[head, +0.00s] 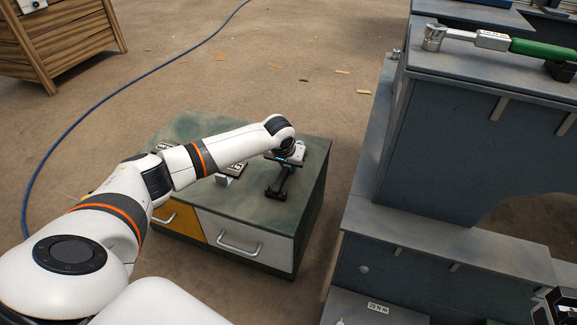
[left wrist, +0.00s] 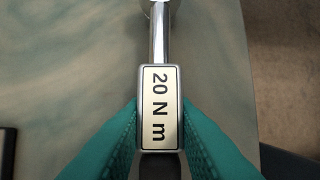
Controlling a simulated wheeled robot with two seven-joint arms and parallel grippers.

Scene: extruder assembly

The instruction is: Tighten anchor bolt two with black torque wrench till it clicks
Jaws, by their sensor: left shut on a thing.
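A torque wrench (left wrist: 160,107) with a pale "20 N m" plate, a bright metal shaft and a dark handle lies over the cabinet top in the left wrist view. My left gripper (left wrist: 160,140) has its teal fingers shut on both sides of the wrench near the plate's lower end. In the head view my left gripper (head: 287,160) is low over the cabinet's right part. A black part (head: 276,188) shows beside it; I cannot tell whether it is handle or holder. The wrench's head is cut off at the top. I cannot pick out anchor bolt two.
The green-topped cabinet (head: 195,125) carries small label stands. A grey stepped bench (head: 430,235) stands to the right, with a green-handled torque wrench (head: 535,47) on top. A "20 N m" label (head: 378,307) sits low on it. A wooden crate (head: 60,45) stands far left.

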